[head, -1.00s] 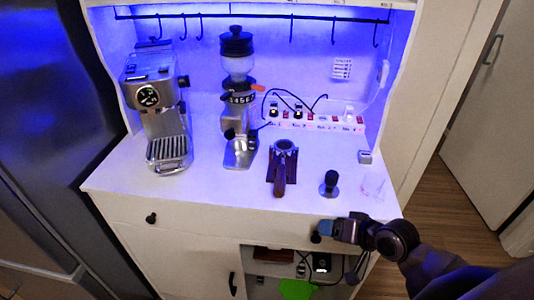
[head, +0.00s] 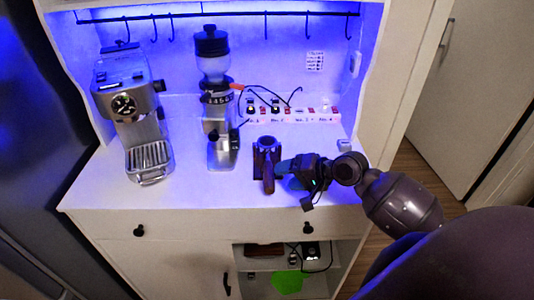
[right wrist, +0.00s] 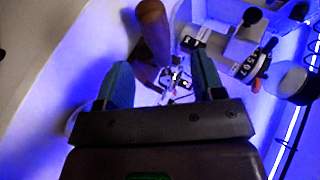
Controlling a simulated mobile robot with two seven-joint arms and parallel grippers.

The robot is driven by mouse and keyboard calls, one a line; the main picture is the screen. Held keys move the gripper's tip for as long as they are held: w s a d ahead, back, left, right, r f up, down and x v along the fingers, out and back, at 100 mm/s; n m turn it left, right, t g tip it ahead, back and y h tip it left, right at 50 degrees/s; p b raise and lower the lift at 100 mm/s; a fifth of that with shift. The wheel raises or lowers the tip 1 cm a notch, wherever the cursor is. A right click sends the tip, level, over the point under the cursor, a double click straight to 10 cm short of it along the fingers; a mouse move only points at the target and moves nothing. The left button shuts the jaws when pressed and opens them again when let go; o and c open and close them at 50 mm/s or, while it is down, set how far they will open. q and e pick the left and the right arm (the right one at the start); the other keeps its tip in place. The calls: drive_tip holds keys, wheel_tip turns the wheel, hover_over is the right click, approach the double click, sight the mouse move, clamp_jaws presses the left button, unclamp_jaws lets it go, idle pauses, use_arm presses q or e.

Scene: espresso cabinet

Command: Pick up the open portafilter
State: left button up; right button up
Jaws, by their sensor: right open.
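The portafilter (head: 268,184) rests in a dark brown stand (head: 257,163) on the white counter, its brown handle pointing toward the front edge. In the right wrist view the handle (right wrist: 152,30) runs down from the top, ahead of and roughly between my fingers, with its metal head and the stand partly hidden beyond. My right gripper (head: 283,168) is just right of the portafilter, open, with nothing held; its two teal fingers show in the right wrist view (right wrist: 162,82). I cannot tell whether a finger touches the handle. My left gripper is not in view.
An espresso machine (head: 128,110) stands at the left and a coffee grinder (head: 216,110) left of the portafilter. A power strip (head: 290,117) with cables lies behind. The tamper seen earlier is hidden by my right arm.

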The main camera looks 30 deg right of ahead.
sight(273, 177)
drive_tip(key=shift+x, duration=2.85)
drive_tip(key=shift+d+f, duration=0.1)
clamp_jaws()
